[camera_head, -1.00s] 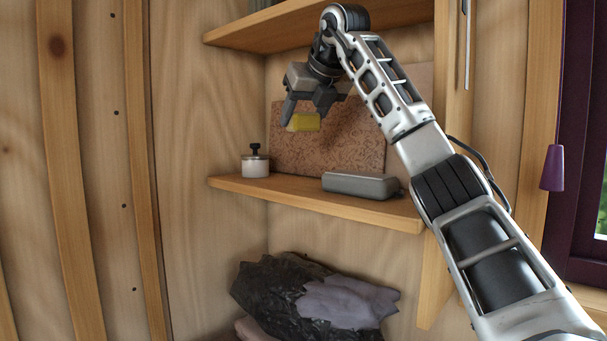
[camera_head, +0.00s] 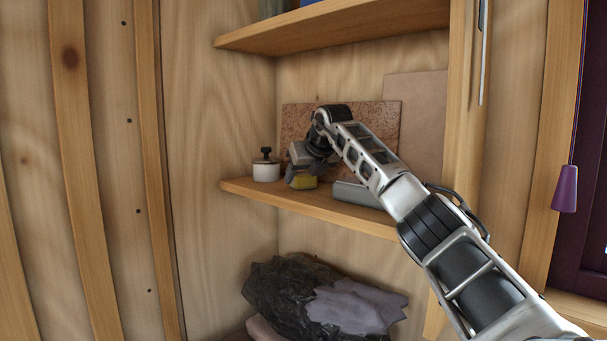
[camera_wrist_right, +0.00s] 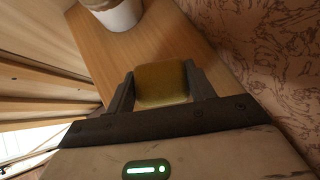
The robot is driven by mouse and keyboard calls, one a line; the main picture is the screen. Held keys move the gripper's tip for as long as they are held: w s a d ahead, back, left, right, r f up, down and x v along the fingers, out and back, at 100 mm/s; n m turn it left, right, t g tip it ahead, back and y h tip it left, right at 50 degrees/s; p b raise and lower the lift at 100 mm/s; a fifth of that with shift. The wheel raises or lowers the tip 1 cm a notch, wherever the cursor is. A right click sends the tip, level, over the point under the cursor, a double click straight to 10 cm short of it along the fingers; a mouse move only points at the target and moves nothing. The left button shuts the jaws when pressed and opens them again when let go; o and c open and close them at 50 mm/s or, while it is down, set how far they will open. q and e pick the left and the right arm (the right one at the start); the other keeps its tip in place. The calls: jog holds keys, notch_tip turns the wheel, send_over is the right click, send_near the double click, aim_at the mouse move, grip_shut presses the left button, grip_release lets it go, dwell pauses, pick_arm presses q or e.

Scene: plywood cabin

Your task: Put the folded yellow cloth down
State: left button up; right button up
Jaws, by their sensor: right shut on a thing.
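The folded yellow cloth (camera_head: 304,182) is between the fingers of my right gripper (camera_head: 301,180), low at the middle shelf (camera_head: 325,207). In the right wrist view the cloth (camera_wrist_right: 161,84) fills the gap between the two fingers, and my right gripper (camera_wrist_right: 161,88) is shut on it. The shelf board (camera_wrist_right: 150,42) lies just beyond the cloth. I cannot tell whether the cloth touches the board. My left gripper is in neither view.
A white pot with a black knob (camera_head: 266,168) stands on the shelf left of the gripper. A grey case (camera_head: 355,195) lies to the right, partly behind my arm. A brown speckled panel (camera_head: 298,117) leans behind. Dark bags (camera_head: 290,285) lie below.

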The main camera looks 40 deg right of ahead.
jog(key=shift+f, duration=0.1)
jog(key=o, duration=1)
jog(key=shift+o, duration=0.2)
